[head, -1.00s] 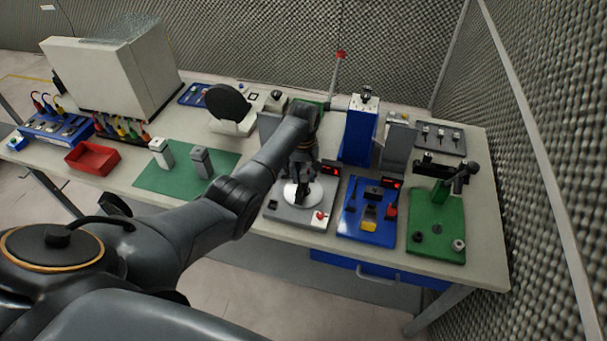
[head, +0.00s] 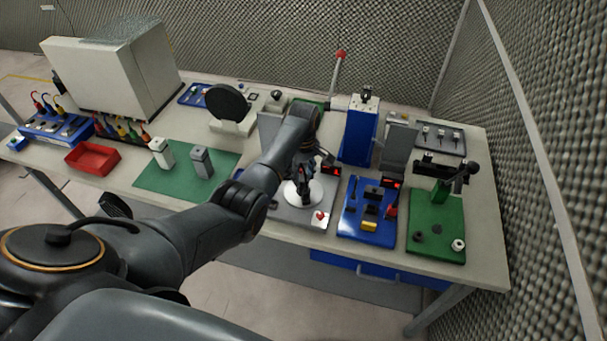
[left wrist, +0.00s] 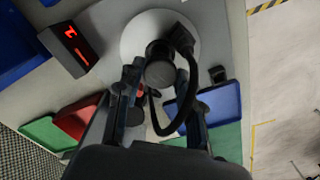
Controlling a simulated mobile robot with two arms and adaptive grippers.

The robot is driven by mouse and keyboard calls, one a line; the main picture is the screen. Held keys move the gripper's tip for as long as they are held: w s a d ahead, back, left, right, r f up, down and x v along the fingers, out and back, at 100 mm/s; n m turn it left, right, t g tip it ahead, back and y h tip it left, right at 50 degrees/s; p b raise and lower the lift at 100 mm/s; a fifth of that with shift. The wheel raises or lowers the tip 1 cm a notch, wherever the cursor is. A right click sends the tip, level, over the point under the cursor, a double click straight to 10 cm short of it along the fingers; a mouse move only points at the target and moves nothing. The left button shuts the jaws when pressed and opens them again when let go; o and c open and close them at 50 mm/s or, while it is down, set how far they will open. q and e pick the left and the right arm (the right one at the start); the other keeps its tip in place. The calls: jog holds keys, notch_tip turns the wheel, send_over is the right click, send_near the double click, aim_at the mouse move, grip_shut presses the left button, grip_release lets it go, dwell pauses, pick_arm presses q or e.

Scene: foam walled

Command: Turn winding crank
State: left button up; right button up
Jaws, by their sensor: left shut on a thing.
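The winding crank is a round white disc (head: 316,192) on a grey plate (head: 283,210) near the table's front edge. In the left wrist view the white disc (left wrist: 135,38) lies at the top, with a dark round knob (left wrist: 160,72) and a dark arm beside it. My left gripper (head: 304,193) reaches down over the disc. In the left wrist view its two fingers (left wrist: 160,84) stand on either side of the knob, shut on it. The gripper hides part of the disc and crank arm in the head view. My right gripper is not in view.
A blue panel (head: 353,229) and a green plate with a lever (head: 425,241) stand to the right. A blue tower (head: 358,135) stands behind. A red tray (head: 92,158) and a green mat (head: 170,184) lie left. A foam wall closes off the right side.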

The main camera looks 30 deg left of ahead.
aim_at(304, 178)
pick_arm(q)
jog(key=shift+r+n, duration=0.1)
jog(key=shift+n, duration=9.3)
jog(key=shift+n+b, duration=0.4)
jog(key=shift+n, duration=2)
jog(key=shift+n, duration=0.6)
jog(key=o, duration=1.2)
notch_tip(304, 178, up, 12)
